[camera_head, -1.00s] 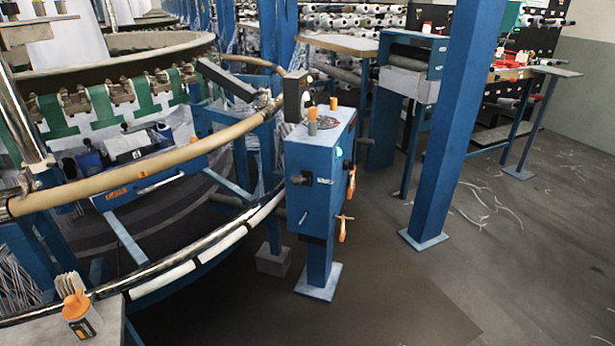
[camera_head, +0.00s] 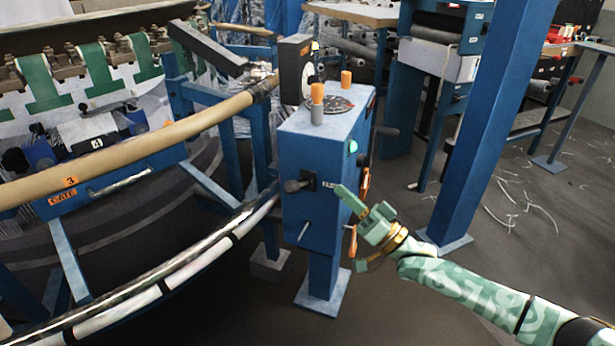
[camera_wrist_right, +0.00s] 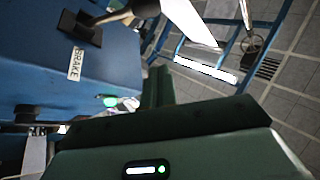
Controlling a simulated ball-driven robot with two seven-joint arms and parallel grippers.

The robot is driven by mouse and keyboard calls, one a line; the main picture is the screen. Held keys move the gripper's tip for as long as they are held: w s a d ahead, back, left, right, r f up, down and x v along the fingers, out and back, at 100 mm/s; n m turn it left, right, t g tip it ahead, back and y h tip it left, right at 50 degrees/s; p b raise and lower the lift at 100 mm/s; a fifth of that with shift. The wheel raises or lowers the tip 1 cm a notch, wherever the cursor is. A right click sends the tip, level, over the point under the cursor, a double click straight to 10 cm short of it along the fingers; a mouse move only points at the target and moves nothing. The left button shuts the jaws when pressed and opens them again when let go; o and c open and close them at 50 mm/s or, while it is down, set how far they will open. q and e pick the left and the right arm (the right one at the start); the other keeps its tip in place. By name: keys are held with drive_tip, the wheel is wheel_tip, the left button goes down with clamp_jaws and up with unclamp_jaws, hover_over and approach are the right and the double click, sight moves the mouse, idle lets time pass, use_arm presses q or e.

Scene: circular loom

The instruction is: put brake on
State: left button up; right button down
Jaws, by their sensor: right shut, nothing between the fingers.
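The brake lever (camera_head: 293,186) is a dark knob on a short stem. It sticks out of a black plate on the front of a blue control box (camera_head: 300,150). The lever (camera_wrist_right: 125,14) and its BRAKE label (camera_wrist_right: 75,64) also show in the right wrist view, at the upper left. My right gripper (camera_head: 344,193) is shut and empty. It is just right of the box front in the head view, pointing up and left, apart from the lever. Its narrow fingers (camera_wrist_right: 158,86) show in the wrist view, below and right of the lever. My left gripper is not in view.
Orange knobs (camera_head: 346,79) stand on the box top and orange handles (camera_head: 351,240) on its right side. A curved tan rail (camera_head: 140,145) and a metal hoop (camera_head: 190,258) run in from the left. A blue column (camera_head: 480,130) stands at right.

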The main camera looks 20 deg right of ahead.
sight(305, 183)
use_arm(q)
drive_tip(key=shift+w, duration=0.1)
use_arm(e)
drive_tip(key=shift+w+d+f, duration=0.1)
drive_tip(key=shift+w+f, duration=0.05)
